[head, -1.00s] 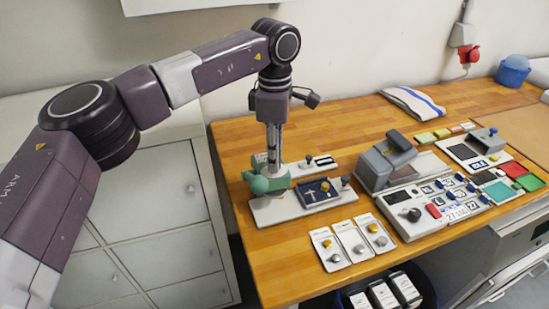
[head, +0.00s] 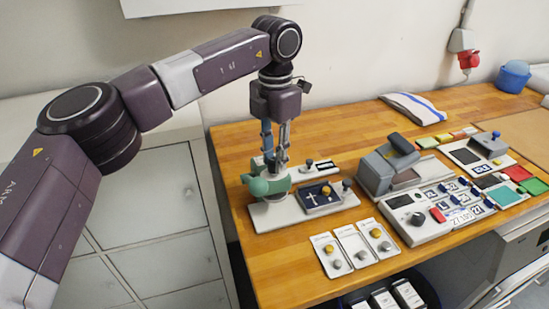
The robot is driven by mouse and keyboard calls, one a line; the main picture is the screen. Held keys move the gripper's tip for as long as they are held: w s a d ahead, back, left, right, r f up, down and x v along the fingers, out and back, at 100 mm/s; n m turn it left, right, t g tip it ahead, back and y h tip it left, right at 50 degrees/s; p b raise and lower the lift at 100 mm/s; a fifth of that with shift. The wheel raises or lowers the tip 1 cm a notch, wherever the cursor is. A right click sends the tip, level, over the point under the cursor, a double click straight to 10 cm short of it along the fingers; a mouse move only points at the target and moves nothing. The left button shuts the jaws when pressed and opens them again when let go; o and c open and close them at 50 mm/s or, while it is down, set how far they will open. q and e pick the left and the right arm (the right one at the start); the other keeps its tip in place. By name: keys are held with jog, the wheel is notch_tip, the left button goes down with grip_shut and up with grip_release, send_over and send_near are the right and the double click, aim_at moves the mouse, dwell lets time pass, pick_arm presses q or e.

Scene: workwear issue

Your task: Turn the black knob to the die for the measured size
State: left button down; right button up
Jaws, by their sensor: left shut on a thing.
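The black knob (head: 417,218) sits at the front left of a light grey control panel (head: 396,225), right of centre in the head view. My left gripper (head: 277,168) points down, well left of that knob. It is at a green rounded device (head: 268,184) on a pale base plate (head: 285,217). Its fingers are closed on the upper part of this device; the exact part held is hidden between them. My right gripper is out of view.
A grey press (head: 388,165) stands behind the panel. Three white cards (head: 352,246) with small knobs lie at the table's front edge. A folded white-and-blue cloth (head: 413,107) and a blue tub (head: 513,74) are at the back. The wooden tabletop (head: 330,125) is free behind the devices.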

pick_arm(q)
jog(key=shift+w+r+n, duration=0.15)
jog(key=shift+r+n, duration=0.1)
jog(key=shift+n, duration=0.35)
jog(key=c, duration=1.8)
grip_release()
jog(key=shift+o, duration=0.7)
jog(key=shift+f, duration=0.15)
notch_tip(320, 180, up, 12)
